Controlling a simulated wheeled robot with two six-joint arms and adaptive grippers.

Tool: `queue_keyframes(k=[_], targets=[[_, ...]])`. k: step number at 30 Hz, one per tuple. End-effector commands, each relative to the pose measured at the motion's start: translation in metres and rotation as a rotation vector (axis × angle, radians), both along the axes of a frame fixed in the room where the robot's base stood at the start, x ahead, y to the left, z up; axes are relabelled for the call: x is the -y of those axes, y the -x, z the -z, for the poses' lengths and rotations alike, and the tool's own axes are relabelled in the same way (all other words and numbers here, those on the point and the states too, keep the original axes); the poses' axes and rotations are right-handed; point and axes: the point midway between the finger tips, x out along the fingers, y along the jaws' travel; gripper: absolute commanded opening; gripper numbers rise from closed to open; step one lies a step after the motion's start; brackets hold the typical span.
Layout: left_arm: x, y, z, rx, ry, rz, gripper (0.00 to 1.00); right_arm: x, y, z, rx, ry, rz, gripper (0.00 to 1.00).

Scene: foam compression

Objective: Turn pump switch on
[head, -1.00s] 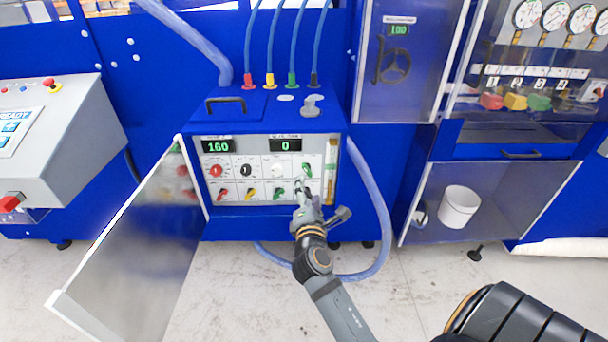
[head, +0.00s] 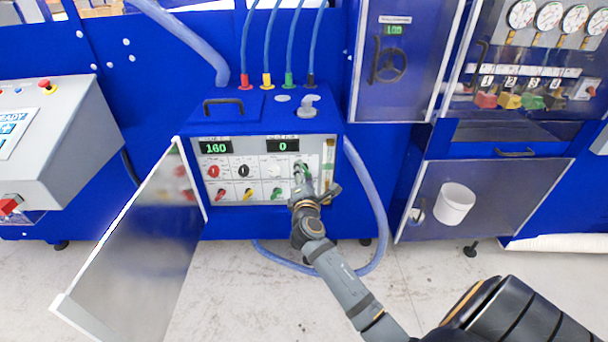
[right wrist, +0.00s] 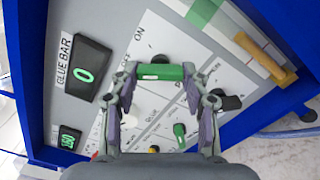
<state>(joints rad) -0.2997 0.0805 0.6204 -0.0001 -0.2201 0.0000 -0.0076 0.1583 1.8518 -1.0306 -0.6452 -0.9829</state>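The pump panel (head: 225,172) is on the front of a blue cabinet, with a row of red, black, white and green knobs above a second row. The upper right green switch (right wrist: 160,72) lies between the fingertips of my right gripper (right wrist: 160,76) in the right wrist view, its ends against both fingers. An "ON" label is printed near it. In the head view my right gripper (head: 302,178) covers most of this switch. The glue display (head: 284,146) reads 0; the other display (head: 215,148) reads 160. My left gripper is not in view.
The open door (head: 130,250) of the panel stands out to the left. A yellow and green level gauge (right wrist: 265,60) is beside the switch. A lower green knob (right wrist: 180,135) and a black knob (right wrist: 230,102) are close to my fingers. A blue hose (head: 372,190) hangs at right.

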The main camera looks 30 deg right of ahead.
Motion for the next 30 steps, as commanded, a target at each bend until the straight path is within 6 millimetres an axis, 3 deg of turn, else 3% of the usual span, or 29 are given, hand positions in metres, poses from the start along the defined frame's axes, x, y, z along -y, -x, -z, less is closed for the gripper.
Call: queue_keyframes(k=[1,5,17,30], targets=[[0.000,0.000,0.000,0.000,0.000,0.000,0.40,0.000,0.000,0.000,-0.001,0.000,0.001,0.30],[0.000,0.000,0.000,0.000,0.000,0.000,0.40,0.000,0.000,0.001,-0.001,0.000,0.001,0.15],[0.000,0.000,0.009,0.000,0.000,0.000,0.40,0.000,0.000,0.002,0.051,-0.083,0.002,0.15],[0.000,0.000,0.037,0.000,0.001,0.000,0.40,0.000,0.000,0.003,0.250,-0.410,0.002,0.15]])
